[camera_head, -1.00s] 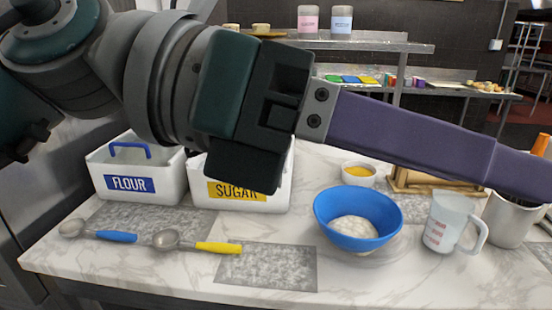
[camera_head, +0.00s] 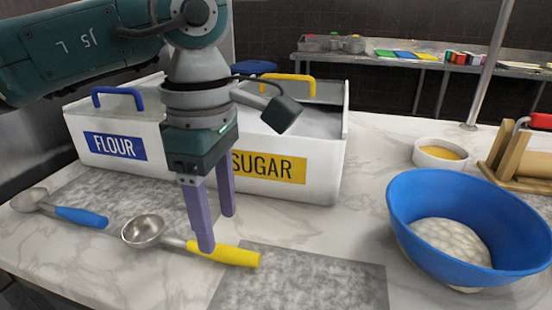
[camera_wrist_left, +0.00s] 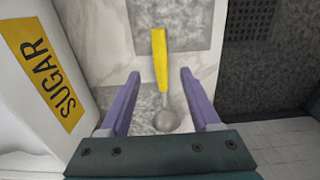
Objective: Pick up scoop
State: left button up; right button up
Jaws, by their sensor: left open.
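Two scoops lie on the marble counter in the head view. One scoop has a yellow handle (camera_head: 228,253) and a round metal bowl (camera_head: 143,231); the other scoop has a blue handle (camera_head: 80,217). My left gripper (camera_head: 216,232) points down with its purple fingers apart, over the yellow-handled scoop near where handle and bowl meet. In the left wrist view, the yellow handle (camera_wrist_left: 160,62) lies beyond and between the open fingers, with the bowl nearer the gripper. Nothing is held. My right gripper is not in view.
A white FLOUR bin (camera_head: 85,152) and a white SUGAR bin (camera_head: 320,172) stand just behind the scoops. A blue bowl (camera_head: 415,210) with dough is at right, with a small yellow-filled dish (camera_head: 440,162) behind it. Grey mats lie on the counter.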

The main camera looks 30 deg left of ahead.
aim_at(219, 246)
pick_arm(q)
notch_tip(219, 246, down, 5)
jog(key=shift+s+a+r, duration=0.1)
jog(key=shift+s, duration=0.05)
jog(key=shift+c, duration=0.2)
grip_shut()
dwell(0.3)
